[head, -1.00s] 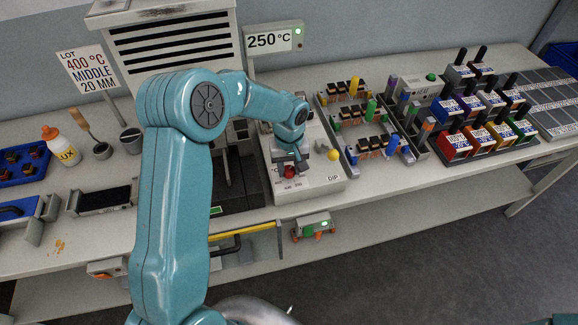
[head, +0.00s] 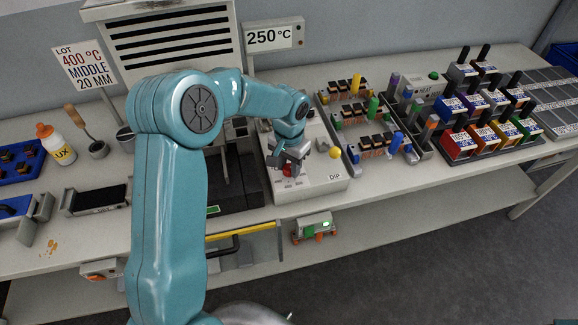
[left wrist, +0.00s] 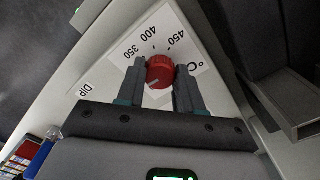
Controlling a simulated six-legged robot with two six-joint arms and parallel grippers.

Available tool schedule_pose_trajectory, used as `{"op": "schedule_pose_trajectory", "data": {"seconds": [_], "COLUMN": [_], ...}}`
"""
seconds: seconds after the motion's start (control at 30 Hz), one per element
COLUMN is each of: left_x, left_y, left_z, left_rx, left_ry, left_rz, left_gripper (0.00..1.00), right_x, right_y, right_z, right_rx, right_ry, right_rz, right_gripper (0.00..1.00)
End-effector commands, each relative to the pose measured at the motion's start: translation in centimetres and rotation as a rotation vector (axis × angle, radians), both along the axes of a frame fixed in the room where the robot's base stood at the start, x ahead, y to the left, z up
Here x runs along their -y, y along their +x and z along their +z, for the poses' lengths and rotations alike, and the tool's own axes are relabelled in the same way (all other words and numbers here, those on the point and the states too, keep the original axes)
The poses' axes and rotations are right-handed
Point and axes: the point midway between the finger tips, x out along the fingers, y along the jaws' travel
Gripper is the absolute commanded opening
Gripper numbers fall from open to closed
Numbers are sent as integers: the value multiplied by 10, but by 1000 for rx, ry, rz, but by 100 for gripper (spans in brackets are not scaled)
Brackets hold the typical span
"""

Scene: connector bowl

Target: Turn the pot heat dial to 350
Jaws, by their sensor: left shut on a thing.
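The red pot heat dial (left wrist: 160,71) is on a white scale plate marked 350, 400 and 450 in the left wrist view. A pale mark shows on the dial's lower left side, away from those numbers. My left gripper (left wrist: 159,76) is shut on the dial, one finger on each side. In the head view, the left gripper (head: 290,158) points down at the front of the pale pot unit (head: 318,182), with a little of the red dial (head: 288,171) showing below it. A display (head: 270,37) above reads 250 °C. My right gripper is out of view.
A sign (head: 83,65) reads LOT 400 °C MIDDLE 20 MM. A yellow knob (head: 335,153) is just right of the gripper on the same unit. Connector racks and coloured bins (head: 459,145) stand to the right. A yellow-edged drawer (head: 243,231) is below.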

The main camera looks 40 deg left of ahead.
Motion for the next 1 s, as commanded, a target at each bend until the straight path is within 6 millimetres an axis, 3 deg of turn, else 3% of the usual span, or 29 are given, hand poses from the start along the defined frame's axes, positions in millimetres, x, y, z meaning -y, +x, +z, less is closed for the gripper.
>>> {"op": "schedule_pose_trajectory", "data": {"seconds": [0.6,1.0], "left_x": [0,1], "left_y": [3,3], "left_z": [1,2], "left_rx": [10,10], "left_ry": [2,3], "left_rz": [-579,-862], "left_gripper": [5,5], "right_x": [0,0], "right_y": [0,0], "right_z": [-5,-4], "right_rx": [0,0], "right_ry": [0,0], "right_rz": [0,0], "right_gripper": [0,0]}}
